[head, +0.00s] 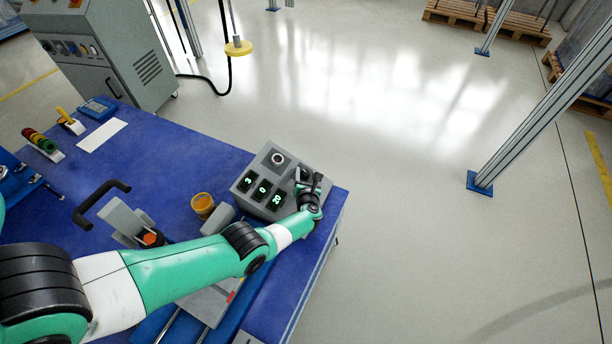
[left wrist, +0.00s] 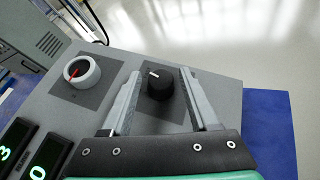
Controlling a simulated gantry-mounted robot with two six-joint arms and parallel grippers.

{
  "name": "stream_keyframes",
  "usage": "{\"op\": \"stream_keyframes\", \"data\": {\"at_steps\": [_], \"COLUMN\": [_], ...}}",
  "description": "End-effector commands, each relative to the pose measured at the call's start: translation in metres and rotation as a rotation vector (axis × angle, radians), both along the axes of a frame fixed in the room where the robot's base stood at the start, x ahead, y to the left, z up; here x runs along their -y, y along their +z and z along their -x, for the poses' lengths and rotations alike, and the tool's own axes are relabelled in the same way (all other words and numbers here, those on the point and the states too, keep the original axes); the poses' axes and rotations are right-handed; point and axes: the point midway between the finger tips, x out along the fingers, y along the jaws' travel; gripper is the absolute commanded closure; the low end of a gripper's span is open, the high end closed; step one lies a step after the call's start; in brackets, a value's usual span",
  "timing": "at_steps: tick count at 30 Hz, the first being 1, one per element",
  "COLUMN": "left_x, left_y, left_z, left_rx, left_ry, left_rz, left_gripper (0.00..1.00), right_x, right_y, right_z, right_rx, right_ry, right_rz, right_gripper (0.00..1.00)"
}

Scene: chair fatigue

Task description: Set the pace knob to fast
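A grey control box (head: 246,186) stands at the far right corner of the blue table. In the left wrist view a black knob (left wrist: 160,88) with a white mark sits on a dark square plate on the box's top; the mark points up and slightly left. My left gripper (head: 309,181) is over the box's right part and hides this knob in the head view. In the left wrist view its fingers (left wrist: 161,76) are open, one on each side of the black knob, with gaps visible. I cannot read any pace labels. My right gripper is not in view.
A white round dial (left wrist: 82,72) with a red pointer is left of the black knob. Lit green displays (head: 262,190) line the box's front.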

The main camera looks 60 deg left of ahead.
Motion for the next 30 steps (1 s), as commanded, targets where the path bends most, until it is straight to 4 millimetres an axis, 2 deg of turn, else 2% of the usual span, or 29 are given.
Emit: {"op": "stream_keyframes", "data": {"at_steps": [1,2,9,14,17,21,24,30], "left_x": [0.000,0.000,0.000,0.000,-0.001,-0.003,-0.003,-0.003], "left_y": [0.000,0.000,0.000,0.000,0.004,0.008,0.006,0.001], "left_z": [0.000,0.000,0.000,0.000,0.002,0.004,0.005,0.004], "left_rx": [0.000,0.000,0.000,-0.002,-0.015,-0.055,-0.087,-0.120], "left_ry": [0.000,0.000,0.000,-0.003,-0.038,-0.160,-0.257,-0.367], "left_rz": [0.000,0.000,0.000,0.001,0.012,0.045,0.069,0.094], "left_gripper": [0.51,0.56,0.99,1.00,1.00,1.00,1.00,1.00], "right_x": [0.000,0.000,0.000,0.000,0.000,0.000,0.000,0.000], "right_y": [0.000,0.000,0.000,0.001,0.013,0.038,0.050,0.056], "right_z": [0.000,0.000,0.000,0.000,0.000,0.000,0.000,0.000], "right_rx": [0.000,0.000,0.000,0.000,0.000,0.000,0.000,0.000], "right_ry": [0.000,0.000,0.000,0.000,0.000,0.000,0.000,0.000], "right_rz": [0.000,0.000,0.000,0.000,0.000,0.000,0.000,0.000], "right_gripper": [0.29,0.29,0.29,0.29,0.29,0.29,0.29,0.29]}}
